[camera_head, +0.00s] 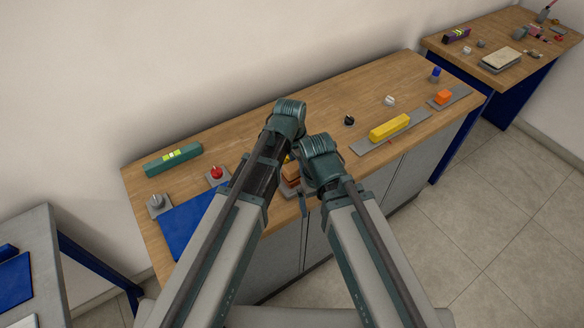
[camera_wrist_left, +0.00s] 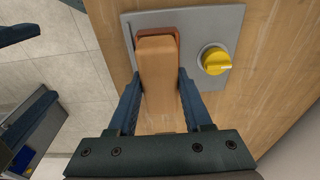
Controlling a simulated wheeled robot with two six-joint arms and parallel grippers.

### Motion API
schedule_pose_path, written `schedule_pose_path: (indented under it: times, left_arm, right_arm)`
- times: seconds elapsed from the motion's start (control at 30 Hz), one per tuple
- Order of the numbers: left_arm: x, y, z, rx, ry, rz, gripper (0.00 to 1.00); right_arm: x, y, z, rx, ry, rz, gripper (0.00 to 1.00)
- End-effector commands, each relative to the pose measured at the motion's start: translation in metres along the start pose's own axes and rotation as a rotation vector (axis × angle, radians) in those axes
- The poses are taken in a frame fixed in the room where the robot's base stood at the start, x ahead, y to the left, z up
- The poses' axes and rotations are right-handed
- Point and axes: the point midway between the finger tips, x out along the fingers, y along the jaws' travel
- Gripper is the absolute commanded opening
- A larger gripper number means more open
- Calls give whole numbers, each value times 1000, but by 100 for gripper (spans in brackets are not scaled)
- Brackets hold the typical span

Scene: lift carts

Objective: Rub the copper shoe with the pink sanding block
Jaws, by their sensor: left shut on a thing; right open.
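In the left wrist view a tan-pink block (camera_wrist_left: 157,75), which I take for the pink sanding block, stands between the fingers of my left gripper (camera_wrist_left: 159,90), shut on it. A darker orange-copper piece, which I take for the copper shoe (camera_wrist_left: 175,37), shows at the block's far end over a grey plate (camera_wrist_left: 222,22). Whether the two touch is unclear. In the head view the orange-brown pieces (camera_head: 291,171) show between my arms, partly hidden. My left gripper's fingers are hidden there behind its wrist. My right gripper (camera_head: 319,160) is open and low beside them, its fingertips mostly hidden.
A yellow knob (camera_wrist_left: 215,60) stands on the plate beside the block. The workbench (camera_head: 240,135) also holds a green box (camera_head: 172,160), a red knob (camera_head: 216,173), a blue mat (camera_head: 190,222) and a yellow bar (camera_head: 389,127). The bench's back middle is clear.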

Motion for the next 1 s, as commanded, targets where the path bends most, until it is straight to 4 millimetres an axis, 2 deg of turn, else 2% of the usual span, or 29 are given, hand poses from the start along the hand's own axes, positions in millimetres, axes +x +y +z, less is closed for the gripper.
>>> schedule_pose_path:
  times: [0.33,0.77,1.0]
  left_arm:
    - [2,0,-10,1,4,0,5]
    - [4,-1,-44,0,3,0,5]
    - [4,0,-44,-1,2,0,5]
  right_arm:
    - [1,0,0,0,0,0,100]
    - [-1,0,0,0,0,0,100]
    - [-1,0,0,0,0,0,100]
